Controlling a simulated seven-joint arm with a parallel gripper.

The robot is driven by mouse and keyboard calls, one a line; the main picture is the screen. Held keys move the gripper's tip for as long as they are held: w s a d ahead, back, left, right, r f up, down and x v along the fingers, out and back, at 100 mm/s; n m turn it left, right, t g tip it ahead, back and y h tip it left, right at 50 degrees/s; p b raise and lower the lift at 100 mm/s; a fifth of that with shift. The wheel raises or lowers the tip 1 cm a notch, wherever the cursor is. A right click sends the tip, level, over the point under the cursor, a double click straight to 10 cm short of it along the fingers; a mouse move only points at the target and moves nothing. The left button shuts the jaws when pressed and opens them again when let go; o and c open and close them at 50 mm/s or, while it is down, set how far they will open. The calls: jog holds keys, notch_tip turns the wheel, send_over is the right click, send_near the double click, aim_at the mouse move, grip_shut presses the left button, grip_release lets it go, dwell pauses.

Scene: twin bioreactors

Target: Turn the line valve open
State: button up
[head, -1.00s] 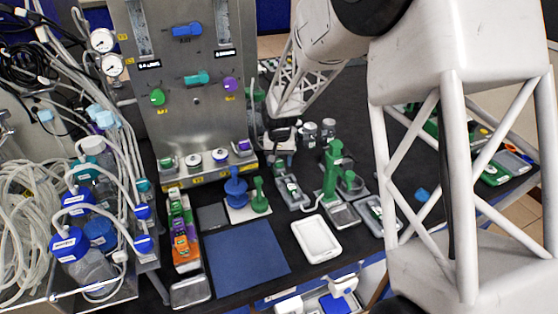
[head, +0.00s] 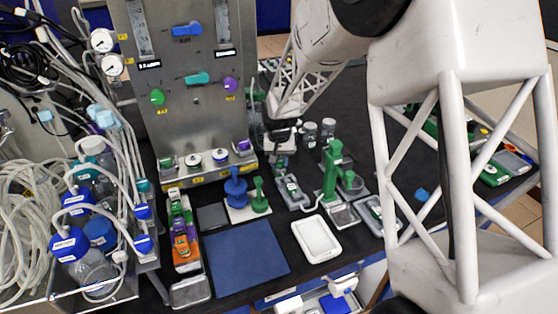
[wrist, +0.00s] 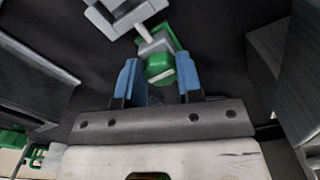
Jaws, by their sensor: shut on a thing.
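My gripper (wrist: 158,75) shows two blue fingers in the wrist view, shut on a green part (wrist: 159,66) with a grey bar across it. I take this to be the line valve's handle, but its label is not readable. A grey body with green edges lies just beyond the fingertips. In the head view my gripper (head: 281,147) is low over the bench, right of the steel panel. My wrist hides the held part there. I cannot tell the handle's angle.
A grey fixture (head: 291,188) sits just in front of my gripper. A green stand (head: 331,172) is to its right, with small jars (head: 327,127) behind. The steel panel (head: 195,125) rises at left. A white tray (head: 316,239) and blue mat (head: 245,259) lie nearer.

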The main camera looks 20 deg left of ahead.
jog(key=shift+n, duration=0.4)
jog(key=n, duration=0.3)
jog(key=shift+n, duration=0.3)
jog(key=n, duration=0.4)
jog(key=shift+w+n, duration=0.1)
jog(key=shift+n, duration=0.2)
jog(key=n, duration=0.4)
jog(key=shift+w, duration=0.1)
jog(key=n, duration=0.4)
jog(key=shift+w+n, duration=0.1)
jog(key=shift+n, duration=0.2)
jog(key=o, duration=0.9)
